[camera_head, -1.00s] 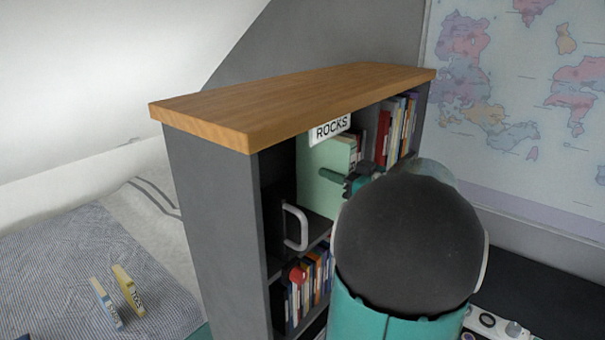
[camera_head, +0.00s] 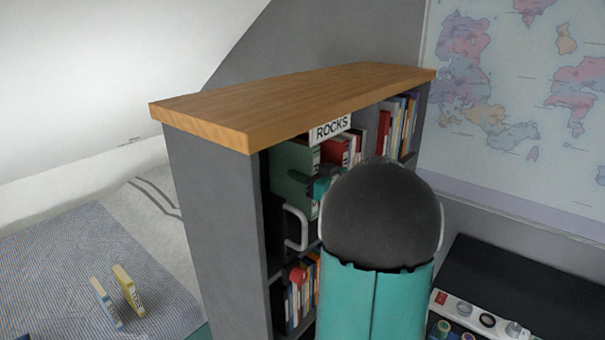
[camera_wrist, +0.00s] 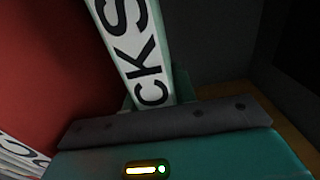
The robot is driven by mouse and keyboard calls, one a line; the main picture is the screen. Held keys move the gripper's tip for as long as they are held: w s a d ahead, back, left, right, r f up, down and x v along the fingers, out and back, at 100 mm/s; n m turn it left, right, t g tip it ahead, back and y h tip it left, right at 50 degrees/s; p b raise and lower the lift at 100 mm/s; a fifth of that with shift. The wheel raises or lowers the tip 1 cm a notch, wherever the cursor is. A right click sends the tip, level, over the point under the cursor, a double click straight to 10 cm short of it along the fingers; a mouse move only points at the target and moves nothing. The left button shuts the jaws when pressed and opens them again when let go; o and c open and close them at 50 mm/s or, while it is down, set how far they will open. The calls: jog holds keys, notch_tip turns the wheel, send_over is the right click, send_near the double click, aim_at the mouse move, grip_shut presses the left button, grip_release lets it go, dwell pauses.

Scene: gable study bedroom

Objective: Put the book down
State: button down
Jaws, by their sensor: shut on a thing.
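The green book (camera_head: 291,172) is upright inside the upper compartment of the grey bookcase, near its left end. In the wrist view its white spine label (camera_wrist: 138,50) reads "CKS", with the rest cut off. My gripper (camera_head: 322,186) is shut on the book at its spine side; the gripper also shows in the wrist view (camera_wrist: 160,112). A red book (camera_head: 336,151) stands just right of it and fills the left of the wrist view (camera_wrist: 45,60). My arm hides much of the shelf front, and I cannot tell whether the book's bottom touches the board.
A dark object with a pale handle (camera_head: 297,228) is below the book. More books (camera_head: 302,290) fill the lower shelf. Two books (camera_head: 128,290) stand on the bed at left.

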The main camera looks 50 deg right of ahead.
jog(key=shift+f, duration=0.15)
jog(key=c, duration=1.1)
grip_release()
jog(key=s, duration=0.8)
jog(key=s+d, duration=0.1)
jog(key=s, duration=0.3)
